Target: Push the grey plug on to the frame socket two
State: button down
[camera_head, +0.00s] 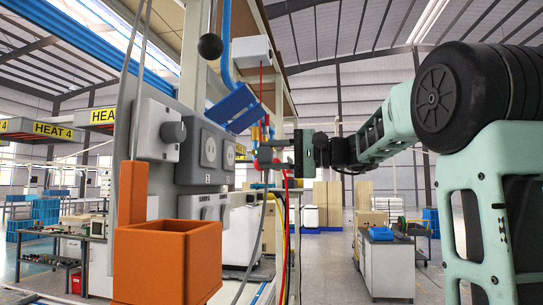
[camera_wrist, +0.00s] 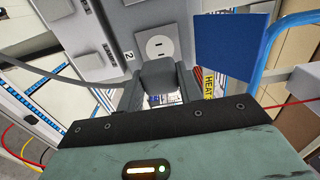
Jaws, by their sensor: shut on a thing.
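My gripper (camera_wrist: 160,92) is shut on the grey plug (camera_wrist: 158,74), which sits between its dark fingers in the wrist view. Just beyond the plug is a pale square socket (camera_wrist: 157,45) on a grey panel, with a "2" label (camera_wrist: 128,56) beside it. The plug overlaps the socket's lower edge in that view. In the head view my gripper (camera_head: 268,156) points left at the panel, with a clear gap to it. Two sockets show there, a nearer one (camera_head: 209,150) and a farther one (camera_head: 230,153). The plug is hard to make out in the head view.
An orange open box (camera_head: 168,262) stands in front of the panel, lower left. A blue plate (camera_head: 231,106) juts out above the sockets. A red cable (camera_head: 262,82) hangs close to my gripper. A knobbed box (camera_head: 158,132) is left of the sockets.

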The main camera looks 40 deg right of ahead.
aim_at(231, 156)
jog(key=shift+p+x, duration=1)
jog(key=shift+x, duration=1.9)
jog(key=shift+b, duration=1.35)
jog(key=shift+w+a, duration=0.35)
jog(key=shift+w, duration=0.05)
dwell(0.4)
jog(key=c, duration=0.9)
grip_release()
jog(key=shift+o, duration=0.2)
jog(key=b+v, duration=0.6)
jog(key=v, duration=1.1)
jog(key=shift+b, duration=0.35)
jog(key=shift+s+d, duration=0.1)
